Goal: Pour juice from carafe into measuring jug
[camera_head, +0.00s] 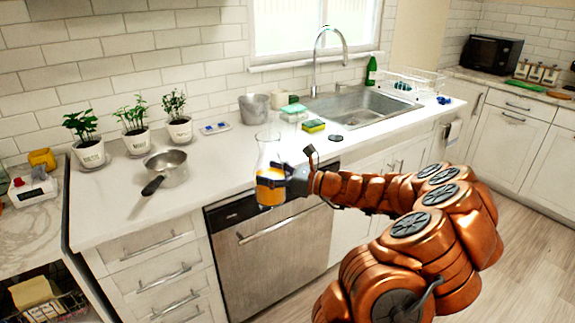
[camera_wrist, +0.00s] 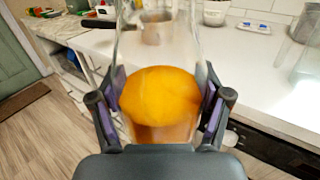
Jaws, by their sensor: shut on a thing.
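The clear glass carafe (camera_head: 269,152) holds orange juice in its lower part and stands upright in my gripper (camera_head: 283,181). It is at the counter's front edge, in front of the dishwasher. In the wrist view, my gripper (camera_wrist: 160,105) has one finger on each side of the carafe (camera_wrist: 158,45), shut on it around the juice level.
A saucepan (camera_head: 166,167) stands on the counter (camera_head: 215,160) to the left, below several potted plants. Counter space between saucepan and carafe is clear.

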